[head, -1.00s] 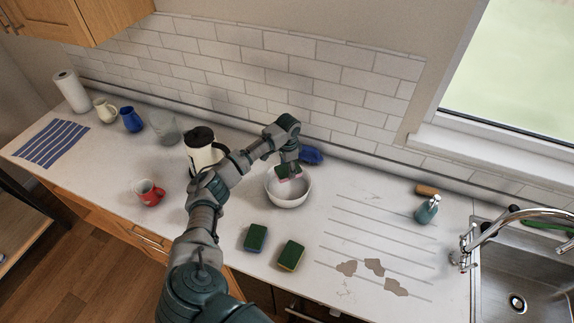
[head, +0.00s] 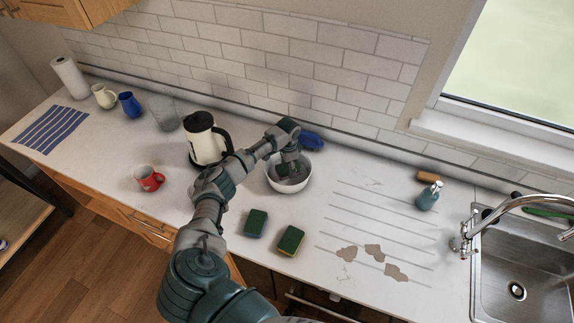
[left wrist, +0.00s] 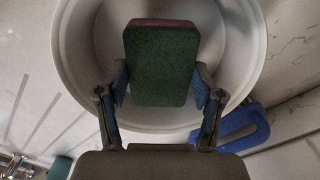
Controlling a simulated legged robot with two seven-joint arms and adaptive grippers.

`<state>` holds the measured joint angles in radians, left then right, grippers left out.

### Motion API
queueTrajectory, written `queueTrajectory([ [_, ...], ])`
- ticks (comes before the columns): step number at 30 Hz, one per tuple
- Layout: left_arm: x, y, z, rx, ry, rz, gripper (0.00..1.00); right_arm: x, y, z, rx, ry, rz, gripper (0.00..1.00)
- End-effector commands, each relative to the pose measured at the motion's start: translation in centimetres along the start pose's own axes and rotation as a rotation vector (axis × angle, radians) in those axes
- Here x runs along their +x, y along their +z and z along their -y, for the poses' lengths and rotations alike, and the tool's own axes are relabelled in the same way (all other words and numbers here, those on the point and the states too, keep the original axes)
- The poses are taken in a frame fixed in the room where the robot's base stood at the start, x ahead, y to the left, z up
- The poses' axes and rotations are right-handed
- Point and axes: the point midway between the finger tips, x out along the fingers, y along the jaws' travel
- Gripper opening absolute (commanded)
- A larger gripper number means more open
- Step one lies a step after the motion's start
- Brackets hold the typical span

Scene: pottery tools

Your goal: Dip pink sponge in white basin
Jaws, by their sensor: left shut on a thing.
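The white basin (head: 290,189) is a round bowl standing on the counter, in the middle of the head view. It also fills much of the left wrist view (left wrist: 75,75). My left gripper (head: 287,167) points down inside the basin's rim. In the left wrist view my left gripper (left wrist: 162,90) is shut on the pink sponge (left wrist: 162,62), a block with a green face and a pink edge. The sponge is over the basin's inside; I cannot tell whether it touches the bottom. My right gripper is not in view.
Two green-topped sponges (head: 255,222) (head: 291,241) lie in front of the basin. A blue object (head: 312,141) lies close behind it.

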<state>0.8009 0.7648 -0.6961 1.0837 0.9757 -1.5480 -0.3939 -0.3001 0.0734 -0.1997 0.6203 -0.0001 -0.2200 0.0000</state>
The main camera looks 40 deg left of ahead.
Motion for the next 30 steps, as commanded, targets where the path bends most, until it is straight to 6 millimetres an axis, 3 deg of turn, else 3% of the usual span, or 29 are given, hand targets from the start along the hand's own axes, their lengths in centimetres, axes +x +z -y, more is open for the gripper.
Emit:
queueTrajectory([
  [14,0.8,0.1,0.2,0.0,0.003,-0.001,0.52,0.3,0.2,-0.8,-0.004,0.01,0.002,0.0],
  [30,2.4,0.0,0.1,0.0,0.002,0.0,0.52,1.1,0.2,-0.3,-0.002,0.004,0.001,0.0],
])
